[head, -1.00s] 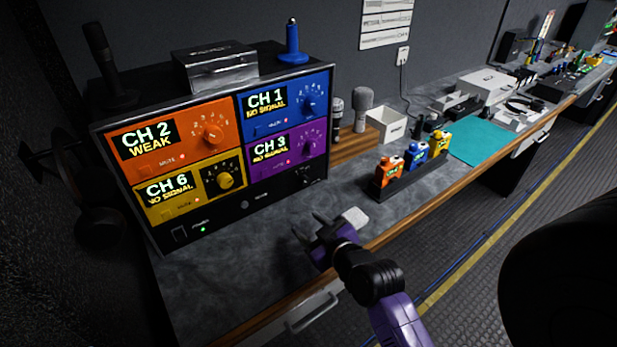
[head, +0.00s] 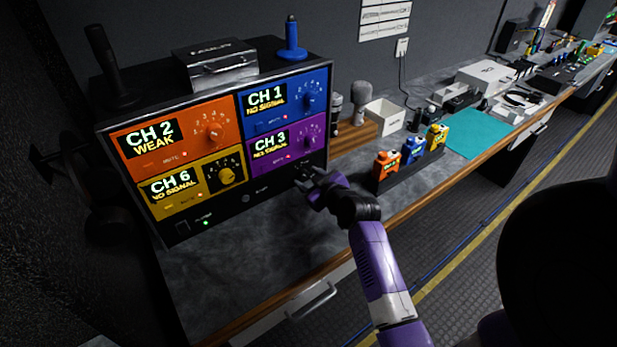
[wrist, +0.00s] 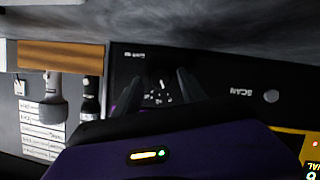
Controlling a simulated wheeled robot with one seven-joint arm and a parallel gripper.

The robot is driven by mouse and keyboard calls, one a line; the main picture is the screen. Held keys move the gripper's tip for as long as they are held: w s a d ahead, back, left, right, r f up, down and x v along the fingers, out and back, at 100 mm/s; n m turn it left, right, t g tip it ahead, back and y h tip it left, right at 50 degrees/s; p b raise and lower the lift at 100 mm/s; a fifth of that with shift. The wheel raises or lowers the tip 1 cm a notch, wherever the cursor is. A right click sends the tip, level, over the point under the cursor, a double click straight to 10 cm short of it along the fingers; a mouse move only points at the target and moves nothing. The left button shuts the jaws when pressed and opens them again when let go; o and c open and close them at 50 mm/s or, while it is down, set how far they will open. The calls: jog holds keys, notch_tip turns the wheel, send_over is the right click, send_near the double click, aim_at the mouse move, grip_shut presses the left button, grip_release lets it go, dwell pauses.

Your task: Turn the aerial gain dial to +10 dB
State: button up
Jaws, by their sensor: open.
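The aerial gain dial (wrist: 160,96) is a small black knob with a white pointer mark and a ring of white marks, low on the right of the receiver's black front panel. Its label is too small to read surely, and so is its setting. My gripper (head: 303,172) is at that lower right corner in the head view and largely covers the dial there. In the wrist view my gripper (wrist: 163,78) is open, with one dark finger on each side of the dial. I cannot tell whether the fingers touch it.
The receiver (head: 250,215) also carries orange, blue, yellow and purple channel modules with their own dials. A SCAN button (wrist: 270,96) is beside the dial. Microphones (head: 361,100), a white box (head: 384,114) and a rack of coloured packs (head: 386,166) stand to the right.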

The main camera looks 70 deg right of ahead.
jog(key=shift+w+d, duration=0.1)
jog(key=shift+w, duration=0.05)
jog(key=shift+c, duration=0.4)
grip_shut()
jog(key=m+y+b, duration=0.1)
jog(key=m, duration=0.1)
jog(key=m+t+y+b, duration=0.1)
jog(key=m, duration=0.1)
jog(key=shift+d+f+y, duration=0.1)
jog(key=shift+d+y, duration=0.05)
jog(key=shift+y, duration=0.15)
jog(key=m+t+y+b, duration=0.1)
jog(key=m, duration=0.1)
jog(key=m+t+b, duration=0.1)
jog(key=m, duration=0.1)
jog(key=shift+s+d+y, duration=0.1)
jog(key=shift+s+y, duration=0.1)
jog(key=shift+y, duration=0.2)
dwell(0.4)
